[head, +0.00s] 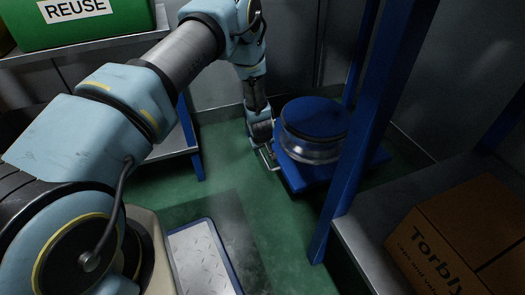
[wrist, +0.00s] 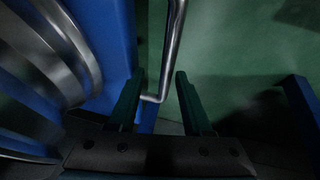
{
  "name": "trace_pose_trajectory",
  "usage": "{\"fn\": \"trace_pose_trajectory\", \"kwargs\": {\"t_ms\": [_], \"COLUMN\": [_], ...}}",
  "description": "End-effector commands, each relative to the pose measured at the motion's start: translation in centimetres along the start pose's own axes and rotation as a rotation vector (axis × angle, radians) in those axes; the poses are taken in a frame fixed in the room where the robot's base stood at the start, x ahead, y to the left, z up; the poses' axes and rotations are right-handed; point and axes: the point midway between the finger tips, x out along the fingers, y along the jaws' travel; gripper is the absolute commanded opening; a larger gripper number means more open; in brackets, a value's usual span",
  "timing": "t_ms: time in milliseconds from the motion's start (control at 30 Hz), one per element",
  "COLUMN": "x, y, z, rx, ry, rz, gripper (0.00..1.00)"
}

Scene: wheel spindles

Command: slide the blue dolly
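The blue dolly (head: 297,178) stands on the green floor partly behind a blue post, with a blue-lidded round drum (head: 312,150) on top. Its thin metal handle (head: 266,158) sticks out at the left side. My gripper (head: 262,147) is down at this handle; its fingers are hard to make out in the head view. In the wrist view my gripper (wrist: 160,76) has its two dark fingers apart, with the bent metal handle (wrist: 172,40) between them, nearer the left finger. The dolly's blue edge (wrist: 118,45) lies just left of the left finger.
A blue upright post (head: 365,125) stands in front of the dolly. A shelf with a cardboard box (head: 455,240) is at the lower right. A green crate (head: 75,22) sits on a bench at the upper left. Green floor (head: 225,170) is open left of the dolly.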

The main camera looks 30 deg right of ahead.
Motion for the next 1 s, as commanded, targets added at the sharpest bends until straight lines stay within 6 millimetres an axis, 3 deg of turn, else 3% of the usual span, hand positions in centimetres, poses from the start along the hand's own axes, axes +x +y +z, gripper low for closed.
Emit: {"fn": "trace_pose_trajectory", "kwargs": {"t_ms": [267, 700, 1000], "x": [-0.7, -8.8, -10.8], "y": [-0.1, 0.0, 0.0], "z": [-0.1, -0.2, 0.0], "rx": [-0.001, 0.000, -0.001], "ry": [-0.001, 0.000, 0.000], "rz": [-0.003, -0.001, -0.001], "gripper": [0.50, 0.50, 0.50]}}
